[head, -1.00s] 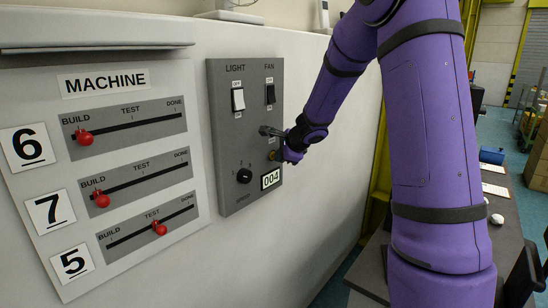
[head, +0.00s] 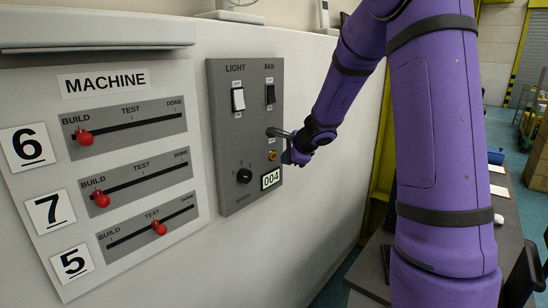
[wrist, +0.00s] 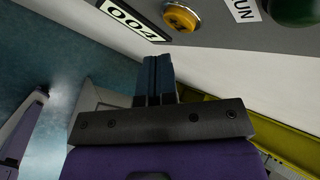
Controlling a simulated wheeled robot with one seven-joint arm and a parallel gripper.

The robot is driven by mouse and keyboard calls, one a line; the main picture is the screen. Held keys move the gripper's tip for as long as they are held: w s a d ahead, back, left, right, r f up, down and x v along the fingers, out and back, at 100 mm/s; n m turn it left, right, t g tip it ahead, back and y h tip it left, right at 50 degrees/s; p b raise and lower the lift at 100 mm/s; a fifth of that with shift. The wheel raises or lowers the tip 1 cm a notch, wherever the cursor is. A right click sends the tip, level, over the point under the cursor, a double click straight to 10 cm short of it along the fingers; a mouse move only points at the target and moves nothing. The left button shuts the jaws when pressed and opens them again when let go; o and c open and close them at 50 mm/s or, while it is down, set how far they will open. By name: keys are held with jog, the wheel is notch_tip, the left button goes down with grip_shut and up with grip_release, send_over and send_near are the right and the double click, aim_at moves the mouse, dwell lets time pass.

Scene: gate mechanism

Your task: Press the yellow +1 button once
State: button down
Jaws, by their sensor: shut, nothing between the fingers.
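The yellow button (head: 272,155) is on the grey panel, just above and right of the counter (head: 270,179), which reads 004. In the wrist view, the yellow button (wrist: 181,18) shows at the top, beside the 004 counter (wrist: 132,22).
The panel (head: 227,150) also has a light switch (head: 238,99), a fan switch (head: 271,94) and a black knob (head: 244,176). A green button (wrist: 295,9) shows beside a RUN label (wrist: 244,9). The MACHINE board with red sliders (head: 85,137) is to the left.

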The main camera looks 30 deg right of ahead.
jog(key=s, duration=0.2)
jog(key=s+d, duration=0.1)
jog(key=shift+s+d, duration=0.2)
jog(key=shift+s, duration=0.2)
dwell(0.6)
jog(key=s+a+r+n+g+y, duration=0.1)
jog(key=s+a+r+n, duration=0.4)
jog(key=s+a+n, duration=0.15)
jog(key=s+a+r+n+g+y, duration=0.1)
jog(key=s+a+r+n+y, duration=0.1)
jog(key=s+a+r+n, duration=0.5)
jog(key=s+a+n+g+h, duration=0.1)
jog(key=s+a+n+h, duration=0.2)
jog(key=s+n, duration=0.5)
jog(key=s+h, duration=0.1)
jog(key=s, duration=1)
jog(key=shift+r+g, duration=0.35)
jog(key=shift+g, duration=0.05)
jog(key=shift+n, duration=0.25)
